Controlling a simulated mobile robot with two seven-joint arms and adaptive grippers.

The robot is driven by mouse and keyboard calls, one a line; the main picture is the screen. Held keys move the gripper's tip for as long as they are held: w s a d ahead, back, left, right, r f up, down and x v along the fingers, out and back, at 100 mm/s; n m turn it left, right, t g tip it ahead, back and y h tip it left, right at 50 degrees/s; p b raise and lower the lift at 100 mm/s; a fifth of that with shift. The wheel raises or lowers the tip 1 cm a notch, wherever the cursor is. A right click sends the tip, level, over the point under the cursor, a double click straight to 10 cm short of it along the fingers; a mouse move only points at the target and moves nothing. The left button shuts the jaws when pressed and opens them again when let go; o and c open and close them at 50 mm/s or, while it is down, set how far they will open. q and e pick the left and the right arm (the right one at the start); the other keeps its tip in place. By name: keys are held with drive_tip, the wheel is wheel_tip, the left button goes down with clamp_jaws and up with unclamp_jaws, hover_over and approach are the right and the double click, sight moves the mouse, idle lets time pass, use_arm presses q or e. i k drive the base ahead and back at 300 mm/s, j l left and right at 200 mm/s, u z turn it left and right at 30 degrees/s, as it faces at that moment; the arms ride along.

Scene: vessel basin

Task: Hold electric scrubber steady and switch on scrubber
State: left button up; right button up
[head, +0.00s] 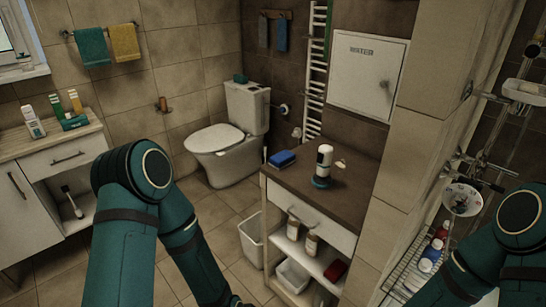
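The electric scrubber (323,163), as far as I can tell, is the small upright device with a white body, a dark band and a teal round base. It stands on the brown top of the low cabinet (350,196) at centre right. A small pale piece shows at its right side; I cannot make out a switch. My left arm bends at lower left and its forearm runs out of the bottom edge. My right arm is at the lower right corner. Neither gripper shows, and neither arm touches the scrubber in this view.
A blue sponge or brush (282,159) lies left of the scrubber. The cabinet's open shelves hold bottles (311,244) and a white tub. A white bin (252,243) stands beside it. A tiled pillar (410,140) rises to the right. The toilet (222,145) is behind.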

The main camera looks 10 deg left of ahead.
sight(320, 156)
drive_tip(key=j+z, duration=0.15)
drive_tip(key=z, duration=0.2)
drive_tip(key=i+j+z, duration=0.1)
drive_tip(key=z, duration=0.25)
drive_tip(key=j+z, duration=0.2)
drive_tip(key=z, duration=0.15)
drive_tip(key=j+z, duration=0.25)
drive_tip(key=j, duration=0.2)
drive_tip(key=j+z, duration=0.3)
drive_tip(key=j, duration=0.15)
drive_tip(key=k+j+z, duration=0.1)
drive_tip(key=j, duration=0.35)
drive_tip(key=k+j, duration=0.1)
drive_tip(key=j, duration=0.4)
drive_tip(key=z, duration=0.05)
